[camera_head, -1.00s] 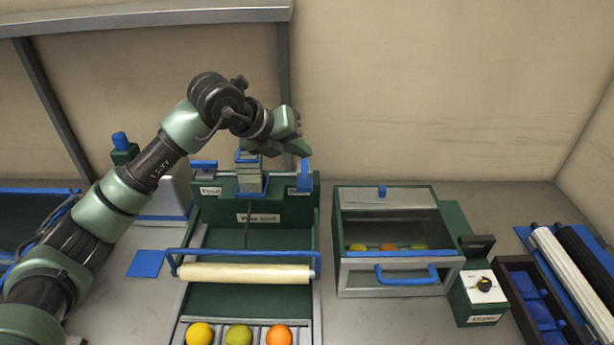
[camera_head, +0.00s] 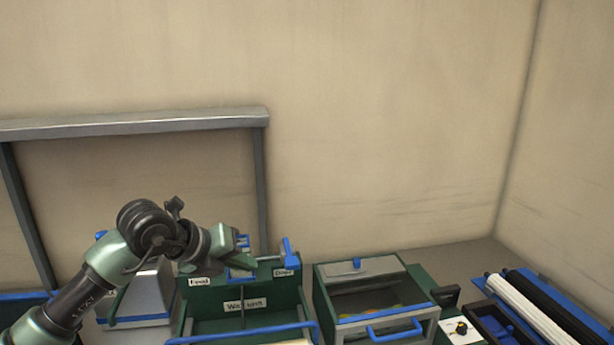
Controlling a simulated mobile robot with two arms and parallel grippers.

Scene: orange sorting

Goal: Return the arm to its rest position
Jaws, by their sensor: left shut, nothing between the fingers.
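My left arm comes in from the lower left. Its gripper (camera_head: 238,242) is shut and empty, in front of the upper part of the green wax unit (camera_head: 205,312) as the view shows it. I cannot tell whether it touches the unit. The gripper hides part of the unit's top between its two labels. My right gripper is not in view.
A glass-topped box with a blue handle (camera_head: 395,330) stands right of the wax unit, with fruit inside. A dial box (camera_head: 460,329) and white and black rollers (camera_head: 530,310) lie further right. A grey metal frame (camera_head: 130,123) stands behind. The wall above is bare.

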